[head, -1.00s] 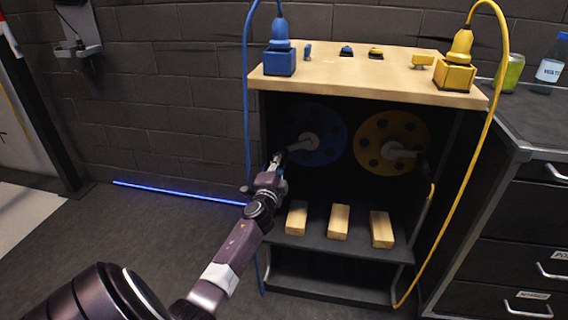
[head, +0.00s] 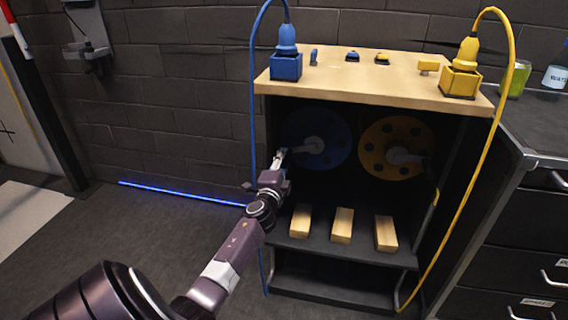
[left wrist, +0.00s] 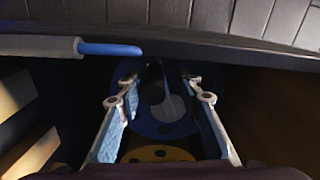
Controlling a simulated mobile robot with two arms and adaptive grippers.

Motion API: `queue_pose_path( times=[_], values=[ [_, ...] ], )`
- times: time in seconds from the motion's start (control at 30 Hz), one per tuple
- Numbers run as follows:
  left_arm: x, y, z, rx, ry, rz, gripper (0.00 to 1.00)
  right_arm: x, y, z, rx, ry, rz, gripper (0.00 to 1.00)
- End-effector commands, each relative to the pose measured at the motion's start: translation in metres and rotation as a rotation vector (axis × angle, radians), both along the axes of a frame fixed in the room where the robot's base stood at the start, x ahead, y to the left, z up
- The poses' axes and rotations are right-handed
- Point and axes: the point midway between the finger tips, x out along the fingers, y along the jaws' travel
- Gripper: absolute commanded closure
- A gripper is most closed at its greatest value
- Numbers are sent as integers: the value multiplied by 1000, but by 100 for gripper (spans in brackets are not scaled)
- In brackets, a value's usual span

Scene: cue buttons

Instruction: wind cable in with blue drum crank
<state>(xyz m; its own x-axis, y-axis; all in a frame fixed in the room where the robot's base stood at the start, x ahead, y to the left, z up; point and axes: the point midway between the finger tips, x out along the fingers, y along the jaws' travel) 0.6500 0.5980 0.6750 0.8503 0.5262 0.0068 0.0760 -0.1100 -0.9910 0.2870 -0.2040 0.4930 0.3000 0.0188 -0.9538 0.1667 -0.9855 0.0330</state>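The blue drum (head: 333,152) and the yellow drum (head: 397,170) sit side by side inside the dark cabinet. The blue drum's crank (head: 312,145) has a pale arm at the drum's middle and reaches left. My left gripper (head: 281,156) is at the crank's left end. In the left wrist view my left gripper (left wrist: 160,99) has its fingers spread, with the dark crank handle (left wrist: 153,82) between them and gaps on both sides. The blue cable (head: 252,115) hangs down the cabinet's left side from the blue plug (head: 287,38). My right gripper is not in view.
Wooden blocks (head: 342,224) lie on the shelf below the drums. The yellow cable (head: 484,170) loops down the right side. Blue (head: 352,56) and yellow (head: 382,57) buttons sit on the wooden top. A dark drawer unit (head: 520,210) stands at the right.

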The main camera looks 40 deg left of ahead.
Motion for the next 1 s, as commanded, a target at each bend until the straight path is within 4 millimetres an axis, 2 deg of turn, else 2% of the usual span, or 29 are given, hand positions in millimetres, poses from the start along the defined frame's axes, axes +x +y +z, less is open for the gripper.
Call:
queue_pose_path(
  times=[0.3, 0.47, 1.0],
  values=[
    [-1, -3, -4, -4, 4, -4, 64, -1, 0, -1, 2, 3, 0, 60],
    [-11, -9, -5, -2, 5, -5, 64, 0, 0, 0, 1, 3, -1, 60],
    [-88, -55, -5, -5, 5, -2, 64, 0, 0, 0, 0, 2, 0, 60]
  ],
)
